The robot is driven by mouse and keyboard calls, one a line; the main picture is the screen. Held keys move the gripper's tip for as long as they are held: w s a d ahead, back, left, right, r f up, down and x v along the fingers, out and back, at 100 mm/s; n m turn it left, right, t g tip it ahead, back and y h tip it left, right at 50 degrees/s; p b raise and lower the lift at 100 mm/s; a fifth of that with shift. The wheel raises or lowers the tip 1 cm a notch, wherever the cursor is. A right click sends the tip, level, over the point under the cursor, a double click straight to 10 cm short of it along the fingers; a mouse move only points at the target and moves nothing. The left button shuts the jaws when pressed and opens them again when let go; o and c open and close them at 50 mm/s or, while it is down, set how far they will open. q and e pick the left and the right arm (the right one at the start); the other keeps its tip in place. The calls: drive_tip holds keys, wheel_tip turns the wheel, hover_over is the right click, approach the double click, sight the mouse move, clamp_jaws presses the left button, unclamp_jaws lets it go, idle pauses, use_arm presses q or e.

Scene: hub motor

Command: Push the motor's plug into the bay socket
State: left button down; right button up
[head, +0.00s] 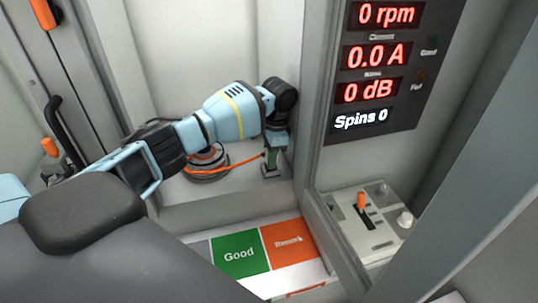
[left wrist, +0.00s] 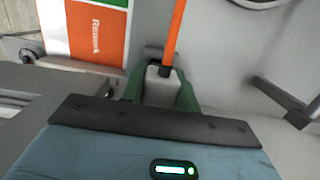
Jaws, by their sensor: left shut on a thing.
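My left gripper (head: 270,158) points down in the bay at the right end of the orange cable (head: 237,164). In the left wrist view its green fingers (left wrist: 160,92) are shut on the pale grey plug (left wrist: 160,84), from which the orange cable runs up. The hub motor (head: 208,173) is a round grey body on the bay floor, partly hidden behind my left arm. The grey bay socket (head: 272,172) stands at the fingertips, near the bay's right post. Whether the plug is seated in it I cannot tell. My right gripper is not in view.
A panel (head: 378,70) reads 0 rpm, 0.0 A, 0 dB and Spins 0. Below it is a control box (head: 375,240) with an orange lever. Green Good (head: 238,270) and orange Rework (head: 290,255) areas lie in front of the bay. The right post (head: 312,130) stands close to my gripper.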

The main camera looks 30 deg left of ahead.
use_arm(q)
drive_tip(key=shift+f, duration=0.35)
idle(0.6)
drive_tip(key=shift+s+f, duration=0.1)
drive_tip(key=shift+f, duration=0.4)
idle(0.7)
